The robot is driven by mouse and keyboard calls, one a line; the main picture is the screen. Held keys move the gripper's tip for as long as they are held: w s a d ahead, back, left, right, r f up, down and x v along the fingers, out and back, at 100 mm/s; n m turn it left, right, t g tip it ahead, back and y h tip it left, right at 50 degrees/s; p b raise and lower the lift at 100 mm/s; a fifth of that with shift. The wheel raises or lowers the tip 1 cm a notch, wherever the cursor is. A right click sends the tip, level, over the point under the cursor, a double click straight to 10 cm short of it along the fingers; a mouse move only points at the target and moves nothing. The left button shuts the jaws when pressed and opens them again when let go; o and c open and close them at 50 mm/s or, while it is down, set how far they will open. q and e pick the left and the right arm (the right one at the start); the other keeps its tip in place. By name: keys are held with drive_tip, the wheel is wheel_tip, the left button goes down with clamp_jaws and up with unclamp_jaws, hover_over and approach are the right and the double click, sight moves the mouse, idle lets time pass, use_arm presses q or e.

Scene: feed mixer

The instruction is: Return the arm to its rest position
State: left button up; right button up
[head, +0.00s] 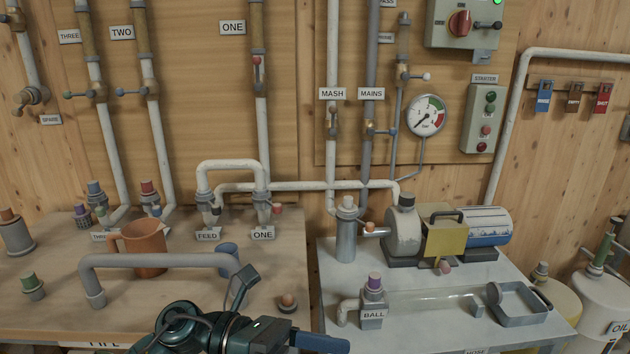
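My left gripper (283,312) is at the bottom centre of the head view, over the front of the wooden bench. Its two fingers are spread wide apart with nothing seen between them. The upper finger overlaps the right end of a grey bent pipe (160,260) in the picture; I cannot tell whether they touch. Dark teal links of my arm come in from the bottom edge. My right gripper is not in view.
An orange jug (143,248) stands behind the grey pipe, and a blue cylinder (228,260) near its right end. To the right, a grey bench (430,285) carries a pump (404,232) and a clear tube (430,299).

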use_arm(q)
drive_tip(key=w+a+f+n+t+y, duration=0.25)
drive_tip(key=n+t, duration=0.75)
drive_tip(key=n, duration=0.5)
drive_tip(key=w+a+f+n+t+y, duration=0.1)
drive_tip(key=w+a+f+n+t, duration=0.25)
drive_tip(key=n+t, duration=0.9)
drive_tip(key=s+a+f+n+g+y, duration=0.2)
drive_tip(key=s+a+f+n+y, duration=0.1)
drive_tip(key=f+n, duration=0.3)
drive_tip(key=s+a+f+n+g+y, duration=0.3)
drive_tip(key=s+f+n+y, duration=0.1)
drive_tip(key=f+n, duration=0.3)
drive_tip(key=s+a+f+n+g+y+p, duration=0.1)
drive_tip(key=s+a+f+n+g+y, duration=0.2)
drive_tip(key=f, duration=0.5)
drive_tip(key=s+n+y, duration=0.1)
drive_tip(key=s+n, duration=0.1)
drive_tip(key=n, duration=0.1)
drive_tip(key=shift+s+a, duration=0.15)
drive_tip(key=shift+s, duration=0.15)
drive_tip(key=shift+f, duration=0.1)
